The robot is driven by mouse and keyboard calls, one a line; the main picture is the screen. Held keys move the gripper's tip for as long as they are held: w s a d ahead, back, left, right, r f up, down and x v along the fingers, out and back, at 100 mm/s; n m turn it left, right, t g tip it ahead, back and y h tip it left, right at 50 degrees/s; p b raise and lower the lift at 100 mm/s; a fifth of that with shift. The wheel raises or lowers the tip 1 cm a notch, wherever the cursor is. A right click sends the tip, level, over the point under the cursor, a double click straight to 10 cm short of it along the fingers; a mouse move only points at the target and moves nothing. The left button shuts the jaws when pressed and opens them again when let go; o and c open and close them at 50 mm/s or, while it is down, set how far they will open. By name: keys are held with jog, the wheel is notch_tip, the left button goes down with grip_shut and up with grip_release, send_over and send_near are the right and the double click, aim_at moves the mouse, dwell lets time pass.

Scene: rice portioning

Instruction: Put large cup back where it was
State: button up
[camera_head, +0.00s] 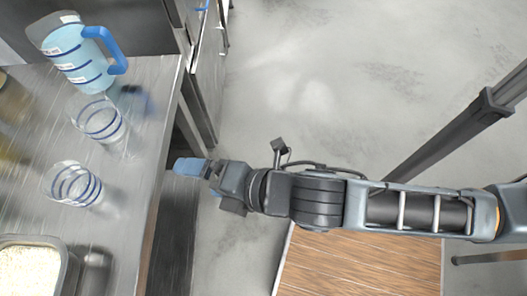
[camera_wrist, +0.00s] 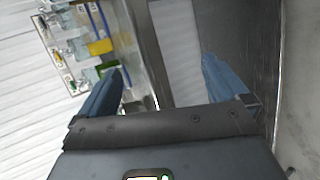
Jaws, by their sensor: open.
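Two clear cups with blue rings stand on the steel counter (camera_head: 150,110): one cup (camera_head: 101,120) nearer the jug, the other cup (camera_head: 74,185) nearer the rice tray. They look close in size, so I cannot tell for sure which is the large cup. My gripper (camera_head: 180,167) is beyond the counter's right edge, apart from both cups. In the wrist view my gripper (camera_wrist: 162,82) shows two blue fingers spread apart with nothing between them. No cup can be made out clearly in the wrist view.
A blue-tinted jug (camera_head: 75,58) with a blue handle stands at the counter's far end. A tray of rice (camera_head: 62,250) sits at the lower left. A wooden surface (camera_head: 360,265) lies below my arm. Open grey floor (camera_head: 320,80) lies right of the counter.

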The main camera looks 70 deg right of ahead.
jog(key=s+d+r+m+t, duration=0.1)
jog(key=s+r+m, duration=0.3)
jog(key=s+m, duration=0.4)
jog(key=s+d+r+m+t, duration=0.1)
jog(key=s+d+r+m, duration=0.2)
jog(key=s+m, duration=0.5)
jog(key=shift+d+r+m, duration=0.15)
jog(key=shift+r+m, duration=0.5)
jog(key=shift+m, duration=0.45)
